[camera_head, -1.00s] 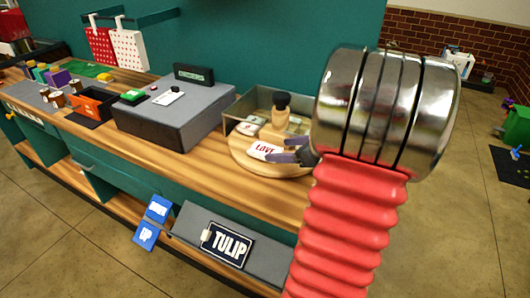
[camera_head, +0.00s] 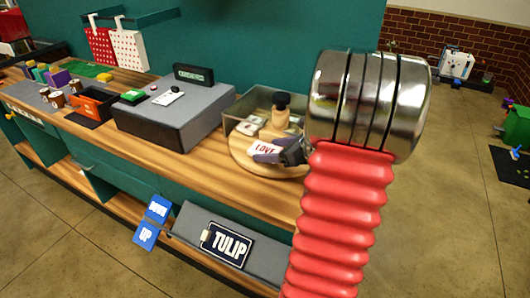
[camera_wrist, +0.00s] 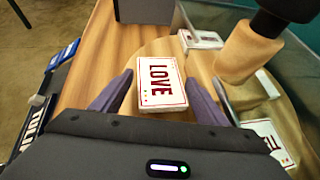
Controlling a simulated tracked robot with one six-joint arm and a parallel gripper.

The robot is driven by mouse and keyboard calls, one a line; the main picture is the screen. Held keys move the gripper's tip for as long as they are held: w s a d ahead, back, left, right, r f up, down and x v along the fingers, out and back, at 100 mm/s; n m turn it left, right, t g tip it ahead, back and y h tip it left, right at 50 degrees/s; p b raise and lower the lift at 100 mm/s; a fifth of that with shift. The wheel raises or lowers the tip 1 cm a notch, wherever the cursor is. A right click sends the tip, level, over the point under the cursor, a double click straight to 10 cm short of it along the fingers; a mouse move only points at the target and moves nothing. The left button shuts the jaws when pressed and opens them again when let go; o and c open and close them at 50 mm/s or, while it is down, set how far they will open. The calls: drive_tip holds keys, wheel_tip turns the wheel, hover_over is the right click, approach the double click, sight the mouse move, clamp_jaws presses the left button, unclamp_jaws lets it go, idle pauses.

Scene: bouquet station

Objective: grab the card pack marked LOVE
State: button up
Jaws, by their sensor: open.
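The card pack marked LOVE (camera_wrist: 161,84) is a white pack with dark red letters and border, lying on a round wooden turntable (camera_head: 241,155). It also shows in the head view (camera_head: 263,148), partly hidden by a finger. My gripper (camera_wrist: 160,95) is open, with one purple-grey finger on each side of the pack in the wrist view. Visible gaps lie between the fingers and the pack's edges. In the head view my gripper (camera_head: 269,154) is at the front of the turntable, close to the pack.
A wooden post with a black knob (camera_wrist: 250,45) stands at the turntable's middle. Other card packs lie around it, one at upper right (camera_wrist: 201,39) and one at lower right (camera_wrist: 268,143). A grey box (camera_head: 178,112) stands left of the turntable.

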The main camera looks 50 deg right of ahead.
sight(271, 152)
idle(0.3)
drive_tip(key=c, duration=0.9)
wheel_tip(271, 152, up, 10)
drive_tip(key=shift+r, duration=0.1)
idle(0.3)
